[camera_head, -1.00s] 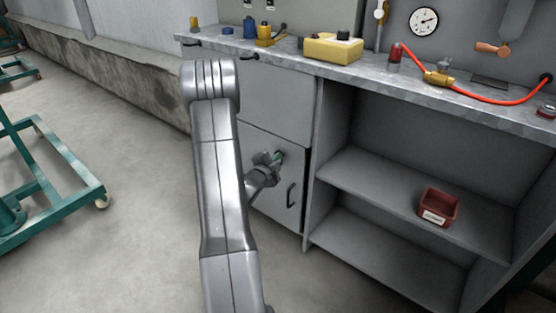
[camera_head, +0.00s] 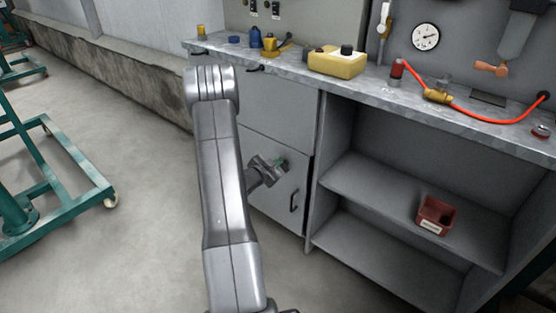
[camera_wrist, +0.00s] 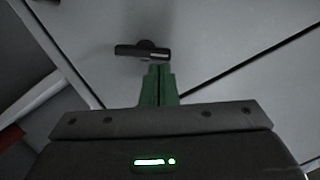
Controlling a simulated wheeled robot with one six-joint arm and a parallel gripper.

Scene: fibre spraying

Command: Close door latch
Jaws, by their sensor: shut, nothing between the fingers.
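The grey lower cabinet door (camera_head: 273,210) stands flush or nearly flush with the cabinet front; I cannot tell if it is fully shut. A small dark latch (camera_wrist: 142,50) with a round pivot and a bar sits on the panel in the wrist view. Its bar lies roughly crosswise in that picture, near a dark gap between panels. My gripper (camera_wrist: 158,85) has its green fingers together, empty, with their tips just below the latch's right part. I cannot tell if they touch it. In the head view my gripper (camera_head: 277,164) is at the door's upper right part.
A dark pull handle (camera_head: 293,200) is on the same door. Open shelves to the right hold a red bin (camera_head: 435,215). The worktop (camera_head: 300,70) above carries a yellow box (camera_head: 336,61) and a red hose (camera_head: 480,100). A green wheeled frame (camera_head: 60,190) stands left on open floor.

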